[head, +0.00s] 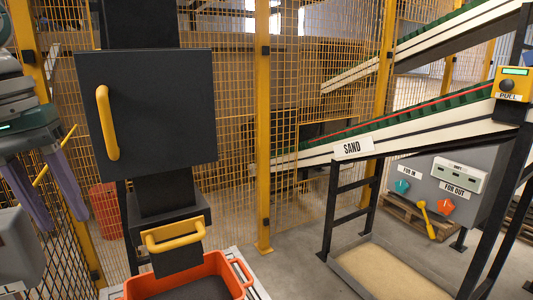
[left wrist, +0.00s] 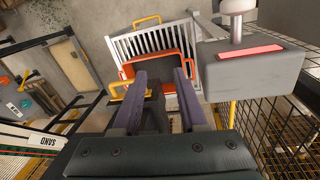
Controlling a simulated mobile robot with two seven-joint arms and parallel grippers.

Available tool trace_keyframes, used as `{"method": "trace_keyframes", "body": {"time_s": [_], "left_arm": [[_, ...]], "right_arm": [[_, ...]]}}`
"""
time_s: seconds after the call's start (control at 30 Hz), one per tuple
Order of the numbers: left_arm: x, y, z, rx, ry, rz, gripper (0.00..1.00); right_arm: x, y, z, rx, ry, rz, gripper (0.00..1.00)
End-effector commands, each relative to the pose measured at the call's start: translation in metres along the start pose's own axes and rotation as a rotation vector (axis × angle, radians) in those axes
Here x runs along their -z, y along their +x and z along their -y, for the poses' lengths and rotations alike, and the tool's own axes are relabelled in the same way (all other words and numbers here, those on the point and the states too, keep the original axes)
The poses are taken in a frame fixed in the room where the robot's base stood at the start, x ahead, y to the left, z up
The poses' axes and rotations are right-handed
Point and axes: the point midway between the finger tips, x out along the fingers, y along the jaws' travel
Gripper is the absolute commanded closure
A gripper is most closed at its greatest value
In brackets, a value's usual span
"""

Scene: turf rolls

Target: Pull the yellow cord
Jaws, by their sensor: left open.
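I cannot make out a yellow cord for certain. A yellow box marked PULL (head: 513,90) with a dark round part is at the right end of the lower conveyor in the head view. A thin red line (head: 420,118) runs along that conveyor towards it. My left gripper (head: 64,220) is at the far left of the head view, its two purple fingers apart and nothing seen held. A slanted thin yellow piece (head: 40,178) shows by the fingers; whether it touches them is unclear. The left wrist view shows the open fingers (left wrist: 160,75) too. My right gripper is not in view.
A dark cabinet with a yellow handle (head: 107,122) stands ahead, above an orange bin (head: 135,290). A yellow wire fence (head: 262,190) is behind. A SAND sign (head: 353,148) and a grey panel with a yellow lever (head: 427,222) are right. Bare floor shows between.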

Motion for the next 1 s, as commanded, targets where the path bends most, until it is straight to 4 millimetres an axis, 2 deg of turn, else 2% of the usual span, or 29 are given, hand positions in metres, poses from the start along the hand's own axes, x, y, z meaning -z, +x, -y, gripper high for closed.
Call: {"method": "trace_keyframes", "body": {"time_s": [0.03, 0.27, 0.37, 0.53, 0.6, 0.7, 1.0], "left_arm": [[-0.008, 0.012, -0.004, 0.007, 0.04, 0.005, 0.58], [-0.048, 0.063, -0.019, 0.024, 0.23, 0.0, 0.58], [-0.076, 0.088, -0.028, 0.018, 0.332, -0.009, 0.58], [-0.143, 0.126, -0.04, -0.023, 0.508, -0.057, 0.58], [-0.17, 0.133, -0.038, -0.036, 0.551, -0.087, 0.58], [-0.199, 0.133, -0.032, -0.039, 0.584, -0.132, 0.58], [-0.249, 0.113, 0.006, 0.032, 0.586, -0.222, 0.58]], "right_arm": [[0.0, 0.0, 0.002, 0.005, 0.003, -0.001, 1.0], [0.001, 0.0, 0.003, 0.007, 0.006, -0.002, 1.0], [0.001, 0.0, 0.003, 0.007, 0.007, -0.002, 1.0], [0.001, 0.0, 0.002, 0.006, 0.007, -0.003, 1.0], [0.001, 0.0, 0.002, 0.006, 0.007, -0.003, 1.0], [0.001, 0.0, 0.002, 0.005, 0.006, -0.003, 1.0], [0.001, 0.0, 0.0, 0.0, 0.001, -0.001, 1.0]]}}
